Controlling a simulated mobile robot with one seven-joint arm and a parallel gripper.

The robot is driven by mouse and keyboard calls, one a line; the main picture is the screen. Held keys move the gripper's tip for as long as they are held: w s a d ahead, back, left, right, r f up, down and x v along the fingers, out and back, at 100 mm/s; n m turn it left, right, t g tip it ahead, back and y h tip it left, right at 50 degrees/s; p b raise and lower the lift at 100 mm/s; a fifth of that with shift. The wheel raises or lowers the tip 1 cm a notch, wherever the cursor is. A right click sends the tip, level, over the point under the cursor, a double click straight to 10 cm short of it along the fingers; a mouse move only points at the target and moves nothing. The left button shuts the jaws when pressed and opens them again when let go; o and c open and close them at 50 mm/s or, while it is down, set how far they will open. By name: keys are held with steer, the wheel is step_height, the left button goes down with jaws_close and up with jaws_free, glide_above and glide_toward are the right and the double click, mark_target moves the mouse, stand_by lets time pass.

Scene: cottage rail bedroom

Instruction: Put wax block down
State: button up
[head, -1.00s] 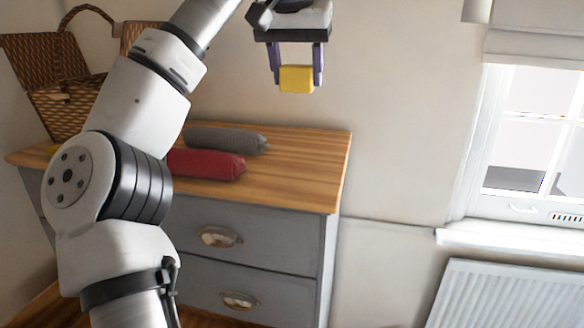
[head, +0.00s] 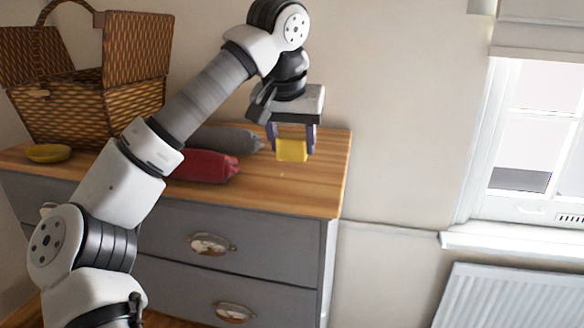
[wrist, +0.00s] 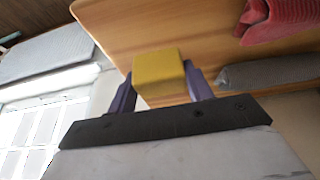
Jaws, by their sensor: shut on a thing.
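The wax block (head: 292,150) is a small yellow block. My gripper (head: 292,143) is shut on it, with one purple finger on each side. In the head view the block hangs over the right part of the wooden dresser top (head: 300,190); a gap to the surface seems to remain, but its size is hard to tell. In the wrist view the block (wrist: 160,75) sits between the fingertips, with the wood top (wrist: 190,30) beyond it.
Red (head: 205,167) and grey (head: 225,138) rolled cloths lie left of the block. A wicker basket (head: 85,105) and a yellow oval thing (head: 48,153) are at the far left. The dresser top's front right is clear. A window (head: 535,130) is at right.

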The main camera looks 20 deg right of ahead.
mark_target(291, 161)
steer(key=shift+f+p, duration=0.3)
steer(key=shift+f, duration=2.4)
steer(key=shift+f, duration=0.1)
steer(key=o, duration=0.9)
steer(key=b+v, duration=0.1)
steer(key=v, duration=1.1)
steer(key=shift+b, duration=0.35)
steer(key=shift+d, duration=0.1)
